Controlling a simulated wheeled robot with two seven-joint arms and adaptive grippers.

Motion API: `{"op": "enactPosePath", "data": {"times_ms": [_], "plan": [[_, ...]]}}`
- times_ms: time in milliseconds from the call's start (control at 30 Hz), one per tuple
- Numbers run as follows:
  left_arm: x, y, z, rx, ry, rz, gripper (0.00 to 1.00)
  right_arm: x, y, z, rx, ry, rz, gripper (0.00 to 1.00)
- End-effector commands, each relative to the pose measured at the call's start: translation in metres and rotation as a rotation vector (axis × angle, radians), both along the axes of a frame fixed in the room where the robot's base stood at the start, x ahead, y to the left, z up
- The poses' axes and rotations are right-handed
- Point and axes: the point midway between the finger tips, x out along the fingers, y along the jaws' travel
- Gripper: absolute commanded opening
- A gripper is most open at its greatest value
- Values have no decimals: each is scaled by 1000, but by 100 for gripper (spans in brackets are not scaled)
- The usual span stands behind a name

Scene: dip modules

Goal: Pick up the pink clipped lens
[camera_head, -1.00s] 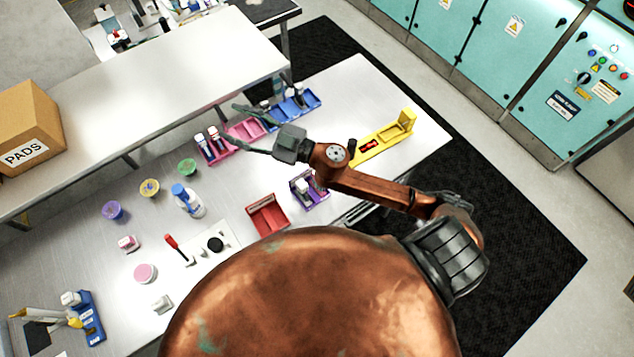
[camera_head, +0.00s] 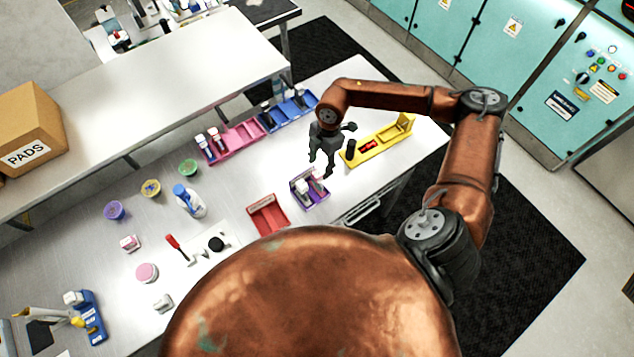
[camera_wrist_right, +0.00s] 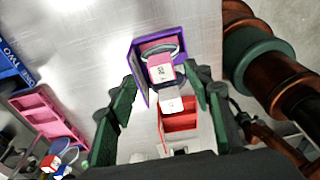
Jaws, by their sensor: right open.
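A pink and white piece with a grey clip-like band (camera_wrist_right: 161,70), which looks like the pink clipped lens, sits in the purple holder (camera_wrist_right: 143,85) in the right wrist view. In the head view the purple holder (camera_head: 318,201) stands near the table's front edge, and the piece in it shows only as pale and dark shapes. My right gripper (camera_head: 320,166) points down above and just behind the holder. Its fingers are open and empty, one on each side of the piece in the right wrist view (camera_wrist_right: 161,77). My left gripper is not in view.
A red tray (camera_head: 255,216) lies left of the holder and a yellow fixture (camera_head: 378,150) right of it. A pink rack (camera_head: 238,139) and a blue rack (camera_head: 299,122) stand behind. A spray-like bottle (camera_head: 190,205) and several small tubs stand farther left.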

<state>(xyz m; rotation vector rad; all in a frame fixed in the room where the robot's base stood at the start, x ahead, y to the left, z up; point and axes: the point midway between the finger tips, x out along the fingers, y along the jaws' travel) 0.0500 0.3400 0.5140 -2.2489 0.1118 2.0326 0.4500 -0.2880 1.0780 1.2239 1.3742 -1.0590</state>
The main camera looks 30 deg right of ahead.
Motion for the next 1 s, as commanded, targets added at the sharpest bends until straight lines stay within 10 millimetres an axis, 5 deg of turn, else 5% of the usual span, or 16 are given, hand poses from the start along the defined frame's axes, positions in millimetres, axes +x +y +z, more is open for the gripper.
{"op": "enactPosePath", "data": {"times_ms": [400, 667, 1000], "plan": [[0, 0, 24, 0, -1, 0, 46, -3, 12, -48, 4, 1, 0, 46], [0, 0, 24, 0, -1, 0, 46, -3, 12, -51, 4, -1, 1, 46], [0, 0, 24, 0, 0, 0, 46, -3, 12, -51, 4, 0, 1, 22]]}}
